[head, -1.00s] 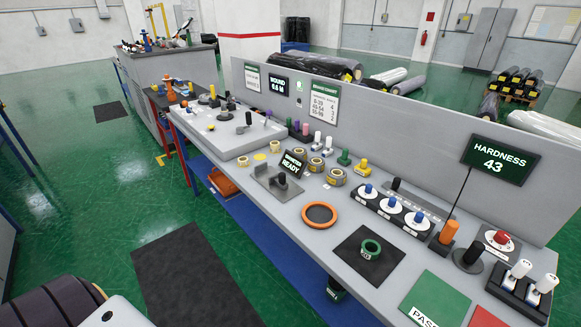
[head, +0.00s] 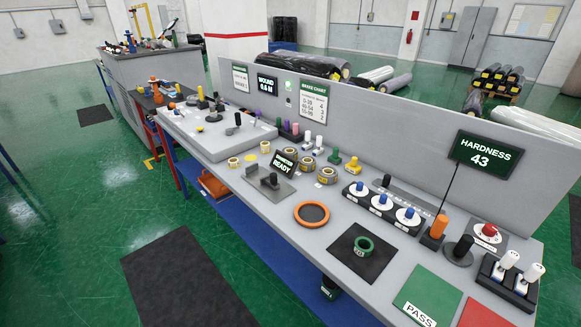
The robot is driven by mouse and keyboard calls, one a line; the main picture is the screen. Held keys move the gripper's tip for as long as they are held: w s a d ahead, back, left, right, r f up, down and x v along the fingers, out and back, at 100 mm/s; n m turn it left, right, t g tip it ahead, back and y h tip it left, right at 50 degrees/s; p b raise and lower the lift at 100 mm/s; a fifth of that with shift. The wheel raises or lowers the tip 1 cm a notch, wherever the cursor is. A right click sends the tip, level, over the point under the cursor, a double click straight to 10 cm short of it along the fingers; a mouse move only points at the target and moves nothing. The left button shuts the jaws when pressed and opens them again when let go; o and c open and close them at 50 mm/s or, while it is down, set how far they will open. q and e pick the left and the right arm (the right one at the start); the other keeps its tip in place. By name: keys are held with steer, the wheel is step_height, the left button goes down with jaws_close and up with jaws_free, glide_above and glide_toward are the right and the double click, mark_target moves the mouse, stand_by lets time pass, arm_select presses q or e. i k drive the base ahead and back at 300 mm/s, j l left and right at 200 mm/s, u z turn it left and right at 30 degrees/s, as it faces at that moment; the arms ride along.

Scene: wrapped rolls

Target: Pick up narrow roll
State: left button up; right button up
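Several small rolls lie on the grey workbench. Two cream-yellow rolls, one at the left (head: 233,162) and one beside it (head: 265,147), are thin rings. Grey and yellow banded rolls stand further right, including one near the middle (head: 327,175) and one behind it (head: 307,164). A green ring-shaped roll (head: 364,243) with a white label sits on a black mat (head: 349,262). I cannot tell for certain which one is the narrow roll. Neither of my grippers shows in the head view.
An orange-rimmed dark disc (head: 312,214) lies on the bench, with a grey fixture (head: 258,178) behind it. Blue-topped dials (head: 381,203) and an orange post (head: 437,227) stand to the right. A green PASS pad (head: 428,293) lies at the front. Green floor is open at left.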

mark_target(307, 163)
steer(key=i+j+z, duration=0.3)
steer(key=j+z, duration=0.2)
steer(key=i+j+z, duration=0.2)
steer(key=j+z, duration=0.25)
steer(key=j, duration=0.25)
steer(key=j+z, duration=0.5)
steer(key=j, duration=0.15)
steer(key=j+z, duration=0.45)
steer(key=j, duration=0.3)
steer(key=k+j+z, duration=0.15)
steer(key=j+z, duration=0.35)
steer(key=j, duration=0.15)
steer(key=k+j+z, duration=0.25)
steer(key=j+z, duration=0.2)
steer(key=j, duration=0.2)
